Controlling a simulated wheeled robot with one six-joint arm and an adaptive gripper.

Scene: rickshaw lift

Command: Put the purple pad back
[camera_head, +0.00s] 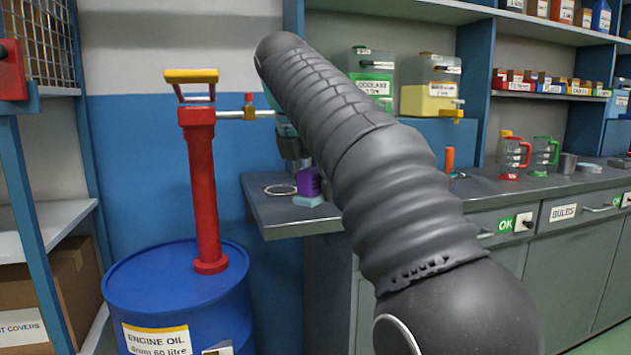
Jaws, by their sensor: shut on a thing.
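The purple pad (308,183) is a small purple block at the left end of the grey workbench. My gripper (298,164) points down from behind my black sleeved arm and is shut on the purple pad. The pad is just above or touching a small light-blue block (308,201) on the bench; I cannot tell which. My arm hides part of the gripper and the bench to the right of the pad.
A thin pale ring (280,190) lies on the workbench (285,217) left of the pad. A blue engine oil drum (165,285) with a red pump (203,190) stands left of the bench. Jugs, an orange-handled tool (450,160) and small parts stand farther right.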

